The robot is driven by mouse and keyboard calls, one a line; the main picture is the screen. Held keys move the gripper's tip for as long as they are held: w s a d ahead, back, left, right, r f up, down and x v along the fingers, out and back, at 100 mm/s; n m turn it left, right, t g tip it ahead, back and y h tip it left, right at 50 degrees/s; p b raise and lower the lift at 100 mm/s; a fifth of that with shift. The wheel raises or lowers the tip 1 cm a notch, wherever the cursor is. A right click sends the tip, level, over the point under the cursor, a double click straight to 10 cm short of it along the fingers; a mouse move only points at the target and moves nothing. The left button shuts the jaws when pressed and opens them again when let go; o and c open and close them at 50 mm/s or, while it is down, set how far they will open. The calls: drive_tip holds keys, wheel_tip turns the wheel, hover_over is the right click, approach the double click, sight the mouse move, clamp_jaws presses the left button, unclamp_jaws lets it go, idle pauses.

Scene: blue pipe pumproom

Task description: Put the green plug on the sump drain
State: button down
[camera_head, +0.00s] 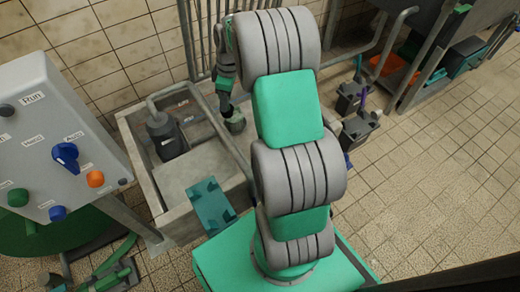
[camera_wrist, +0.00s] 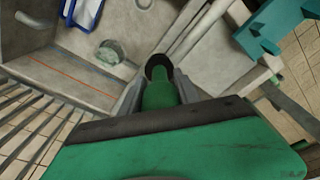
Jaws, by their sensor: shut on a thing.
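In the wrist view, my gripper (camera_wrist: 158,88) is shut on the green plug (camera_wrist: 160,95), whose far end is dark and round. The plug is held above the concrete sump, apart from its floor. A round, greenish drain opening (camera_wrist: 110,52) shows up and left of the plug. In the head view, the concrete sump basin (camera_head: 150,183) lies left of my arm. My gripper's end hangs over its right side, small and partly unclear, and I cannot make out the drain there.
A dark pump (camera_head: 165,136) with a grey pipe stands in the basin. A teal bracket (camera_head: 210,207) sits on its front rim. A control panel (camera_head: 55,140) stands at left. Vertical bars (camera_head: 198,40) rise behind.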

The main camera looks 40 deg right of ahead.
drive_tip(key=shift+s+d+f+n+g+b, duration=0.15)
drive_tip(key=shift+s+d+f+n+b, duration=1.15)
drive_tip(key=shift+f, duration=5.05)
drive_tip(key=shift+s+d+f+n+g+b, duration=0.2)
drive_tip(key=shift+s+d+f+n+b, duration=1.3)
drive_tip(key=shift+f, duration=4.8)
drive_tip(key=shift+s+d+f+n+g+b, duration=0.2)
drive_tip(key=shift+d+f+n+b, duration=1.35)
drive_tip(key=shift+f, duration=4.8)
drive_tip(key=shift+d+m+p, duration=0.35)
drive_tip(key=shift+d+p, duration=0.25)
drive_tip(key=shift+p, duration=0.25)
drive_tip(key=c, duration=0.8)
unclamp_jaws()
drive_tip(key=shift+s, duration=0.1)
wheel_tip(320, 180, up, 8)
drive_tip(key=d+p, duration=0.1)
drive_tip(key=p, duration=0.2)
drive_tip(key=shift+f+p, duration=0.15)
drive_tip(key=shift+p, duration=0.2)
